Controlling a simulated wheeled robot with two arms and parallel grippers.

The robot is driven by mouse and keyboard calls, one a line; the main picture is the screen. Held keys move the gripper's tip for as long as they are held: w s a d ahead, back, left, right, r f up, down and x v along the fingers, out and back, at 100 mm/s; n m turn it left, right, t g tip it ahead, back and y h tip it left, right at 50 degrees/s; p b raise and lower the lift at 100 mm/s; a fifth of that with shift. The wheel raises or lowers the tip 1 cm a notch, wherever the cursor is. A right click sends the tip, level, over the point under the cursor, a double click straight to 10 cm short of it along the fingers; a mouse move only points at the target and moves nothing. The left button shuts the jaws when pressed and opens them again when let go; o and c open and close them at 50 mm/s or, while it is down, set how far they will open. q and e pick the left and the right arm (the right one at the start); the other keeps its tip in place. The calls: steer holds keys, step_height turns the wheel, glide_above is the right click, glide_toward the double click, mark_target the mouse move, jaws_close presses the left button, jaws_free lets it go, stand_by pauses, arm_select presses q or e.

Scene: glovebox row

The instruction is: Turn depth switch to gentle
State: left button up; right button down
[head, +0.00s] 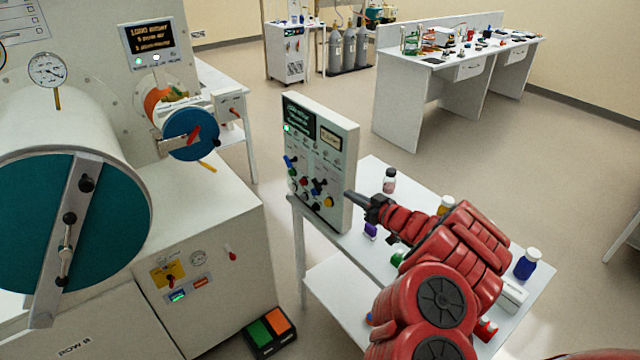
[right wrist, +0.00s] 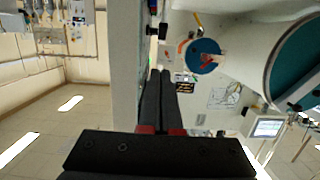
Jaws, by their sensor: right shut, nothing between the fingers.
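The control panel (head: 318,160) stands upright on a white table, with screens at the top and several coloured knobs and switches below. The lettering is too small to read, so I cannot tell which one is the depth switch. My right gripper (head: 352,197) is shut and empty, its tips at the panel's right edge; I cannot tell whether they touch. In the right wrist view the shut fingers (right wrist: 160,78) point along the panel's pale side (right wrist: 128,60), and the panel's face is seen only edge-on. My left gripper is not in view.
Bottles, including a blue one (head: 527,263) and a dark-capped one (head: 389,180), stand on the white table (head: 370,172) around my right arm. The glovebox (head: 205,215) with its round teal door is at left. A green and orange pedal (head: 268,328) lies on the floor.

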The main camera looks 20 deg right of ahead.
steer(key=b, duration=0.1)
glide_toward(319, 185)
steer(key=w, duration=0.2)
steer(key=w+a+r, duration=0.1)
steer(key=shift+w+r, duration=0.1)
steer(key=shift+w, duration=0.25)
steer(key=shift+w+a+f, duration=0.1)
steer(key=shift+w+f, duration=0.1)
steer(key=shift+f, duration=0.1)
steer(key=shift+w+f, duration=0.25)
steer(key=shift+f, duration=0.2)
steer(key=shift+w+a+f+b, duration=0.3)
steer(key=shift+w+f+b, duration=0.1)
steer(key=shift+b, duration=0.05)
